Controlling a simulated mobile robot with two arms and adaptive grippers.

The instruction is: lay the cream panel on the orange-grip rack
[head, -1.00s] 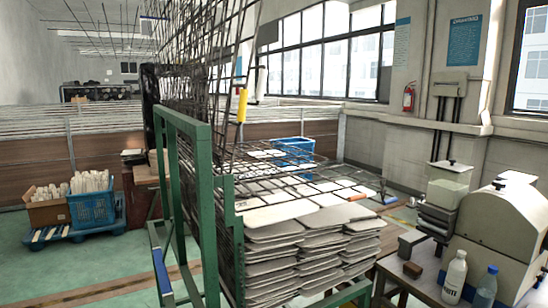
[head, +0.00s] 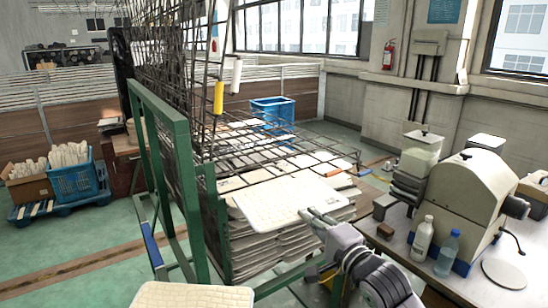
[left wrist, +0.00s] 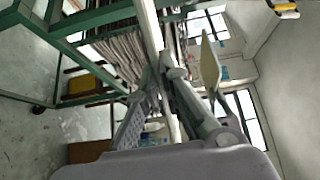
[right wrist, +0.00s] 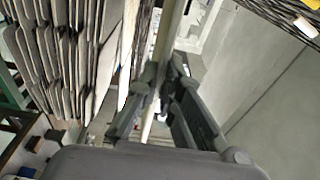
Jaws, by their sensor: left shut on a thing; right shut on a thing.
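My right gripper (head: 308,214) is shut on the near right edge of a cream panel (head: 275,203), held flat over the front of the stack. The right wrist view shows this panel edge-on (right wrist: 171,35) between the fingers (right wrist: 157,112). A second pale, similar panel (head: 190,296) shows at the bottom of the head view. My left gripper (left wrist: 165,88) is shut on a panel seen edge-on (left wrist: 151,28); it is out of the head view. The lowered wire rack (head: 290,152) has an orange grip (head: 333,173) at its right front edge, behind the right panel.
Raised wire racks (head: 180,70), one with a yellow grip (head: 219,97), stand in a green frame (head: 158,115). Stacked panels (head: 262,250) lie below the lowered rack. A bench at right holds a machine (head: 465,190) and bottles (head: 423,238).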

